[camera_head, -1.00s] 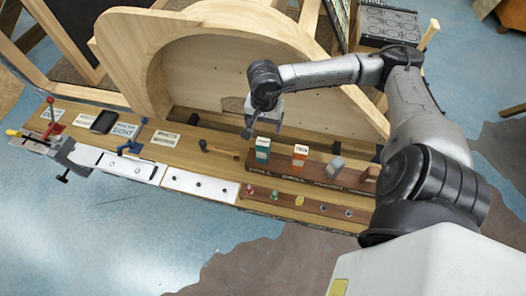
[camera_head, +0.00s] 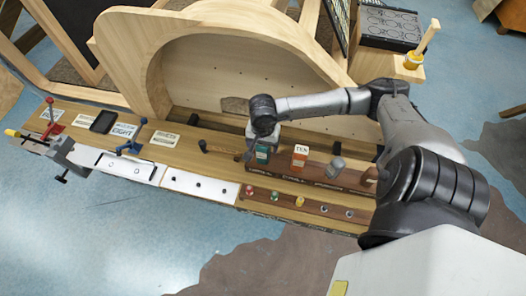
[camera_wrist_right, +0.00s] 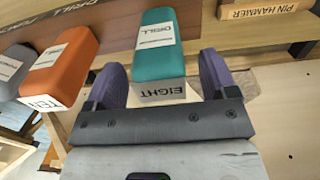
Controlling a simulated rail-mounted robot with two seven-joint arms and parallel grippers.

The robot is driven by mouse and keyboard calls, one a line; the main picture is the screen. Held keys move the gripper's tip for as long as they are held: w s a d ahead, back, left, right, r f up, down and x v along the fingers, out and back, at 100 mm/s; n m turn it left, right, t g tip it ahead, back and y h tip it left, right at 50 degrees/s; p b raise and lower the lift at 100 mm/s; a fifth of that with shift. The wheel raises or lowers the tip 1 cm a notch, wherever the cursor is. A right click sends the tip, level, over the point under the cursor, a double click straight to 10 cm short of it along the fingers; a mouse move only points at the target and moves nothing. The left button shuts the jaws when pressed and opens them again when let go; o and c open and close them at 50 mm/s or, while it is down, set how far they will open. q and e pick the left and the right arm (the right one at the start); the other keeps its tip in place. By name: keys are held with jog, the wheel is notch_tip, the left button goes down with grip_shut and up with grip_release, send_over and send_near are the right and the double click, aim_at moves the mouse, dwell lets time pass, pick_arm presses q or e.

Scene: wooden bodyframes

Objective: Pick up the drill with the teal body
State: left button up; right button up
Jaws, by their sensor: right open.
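The teal drill (camera_head: 262,154) stands in the dark wooden rack on the bench, partly hidden by my right gripper in the head view. In the right wrist view the teal body (camera_wrist_right: 160,62) carries a white DRILL label, and a white EIGHT label shows at its near end. My right gripper (camera_wrist_right: 162,78) is open, with one purple finger on each side of the drill's near end. I cannot tell whether the fingers touch it. In the head view my right gripper (camera_head: 258,150) is down at the drill. My left gripper is not in view.
An orange drill (camera_head: 300,157) stands just right of the teal one, and a grey one (camera_head: 335,167) beyond it. A pin hammer label (camera_wrist_right: 268,9) is on the other side. A curved wooden frame (camera_head: 130,55) rises behind the bench.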

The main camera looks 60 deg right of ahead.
jog(key=shift+f, duration=0.2)
jog(key=shift+c, duration=0.2)
jog(key=c, duration=1.1)
jog(key=shift+c, duration=0.2)
jog(key=shift+r, duration=0.1)
